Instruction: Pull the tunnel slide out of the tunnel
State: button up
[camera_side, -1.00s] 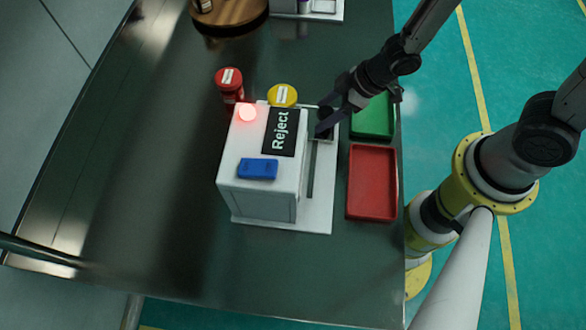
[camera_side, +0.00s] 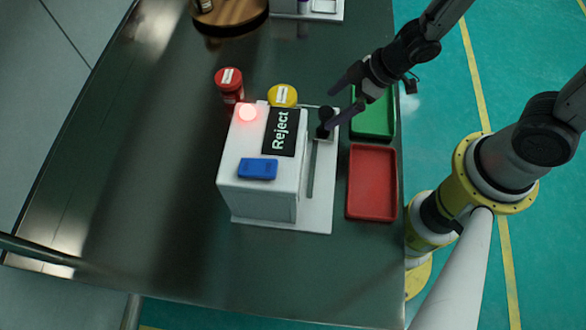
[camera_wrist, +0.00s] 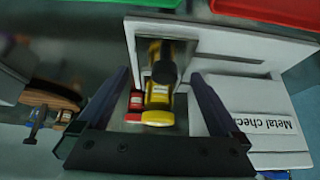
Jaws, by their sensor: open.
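The tunnel slide shows as a black knob (camera_side: 324,115) on a small carriage at the far end of the slot, right of the white tunnel box (camera_side: 262,190). In the wrist view the knob (camera_wrist: 164,70) lies between the finger tips. My gripper (camera_side: 332,106) is open and empty, with its fingers spread toward the knob; contact cannot be told. The box's screen (camera_side: 281,131) reads "Reject" and a red lamp (camera_side: 247,112) glows.
A yellow-lidded jar (camera_side: 282,96) and a red jar (camera_side: 229,82) stand behind the box. A green tray (camera_side: 373,119) and a red tray (camera_side: 371,182) lie to its right. A blue block (camera_side: 257,168) is on the box. The table's left side is clear.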

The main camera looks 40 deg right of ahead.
jog(key=shift+v, duration=2.6)
jog(key=w+d+r+m+t+h, duration=0.1)
jog(key=d+r+m+t+h, duration=0.15)
jog(key=d+r, duration=0.55)
jog(key=w+d+r+m+t+h, duration=0.2)
jog(key=d+r+m+t, duration=0.15)
jog(key=r, duration=0.95)
jog(key=s+d+r+m+h, duration=0.2)
jog(key=s+d+m, duration=0.1)
jog(key=s, duration=0.4)
jog(key=s+a+f+g+y, duration=0.2)
jog(key=s+g, duration=0.3)
jog(key=s, duration=0.4)
jog(key=shift+a+f, duration=0.4)
jog(key=shift+f, duration=0.5)
